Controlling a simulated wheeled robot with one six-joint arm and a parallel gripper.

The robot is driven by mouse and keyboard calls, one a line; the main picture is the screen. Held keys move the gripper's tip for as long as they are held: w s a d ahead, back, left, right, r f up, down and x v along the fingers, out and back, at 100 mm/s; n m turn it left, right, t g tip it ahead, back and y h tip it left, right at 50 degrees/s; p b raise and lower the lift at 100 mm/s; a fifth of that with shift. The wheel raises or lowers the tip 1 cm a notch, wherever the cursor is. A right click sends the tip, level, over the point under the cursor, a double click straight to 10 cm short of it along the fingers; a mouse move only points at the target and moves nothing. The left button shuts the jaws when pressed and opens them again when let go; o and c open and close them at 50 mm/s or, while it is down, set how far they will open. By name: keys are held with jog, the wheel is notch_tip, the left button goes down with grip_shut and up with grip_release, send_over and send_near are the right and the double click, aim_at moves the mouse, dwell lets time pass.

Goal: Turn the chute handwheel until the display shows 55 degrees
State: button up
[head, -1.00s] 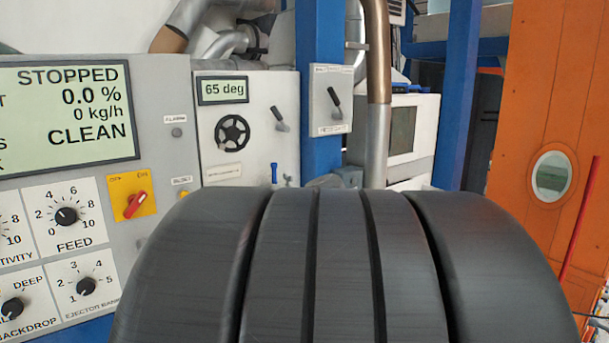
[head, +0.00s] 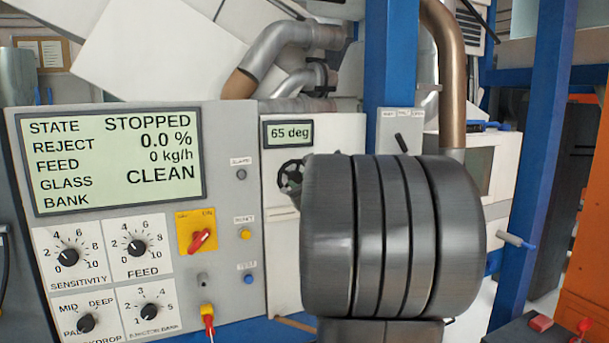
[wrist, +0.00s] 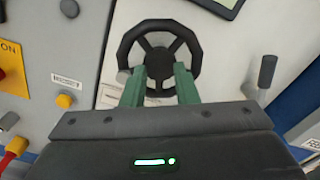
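The black chute handwheel (head: 283,178) is on a white panel below a small display (head: 288,133) that reads 65 deg. My dark arm hides part of the wheel in the head view. I cannot tell whether the tips touch the rim. Nothing shows clamped between them.
A control panel (head: 225,130) with a large screen reading STOPPED and several knobs stands at left. A red switch on a yellow plate (head: 185,228) is nearby. A lever (wrist: 264,78) stands right of the wheel. A blue post (head: 376,75) rises behind my arm.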

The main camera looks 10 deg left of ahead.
aim_at(295, 178)
jog(key=shift+p+x, duration=0.45)
jog(key=shift+x, duration=1.7)
grip_shut()
jog(key=shift+f+n+b, duration=0.1)
jog(key=shift+n+b, duration=0.3)
jog(key=shift+b, duration=0.05)
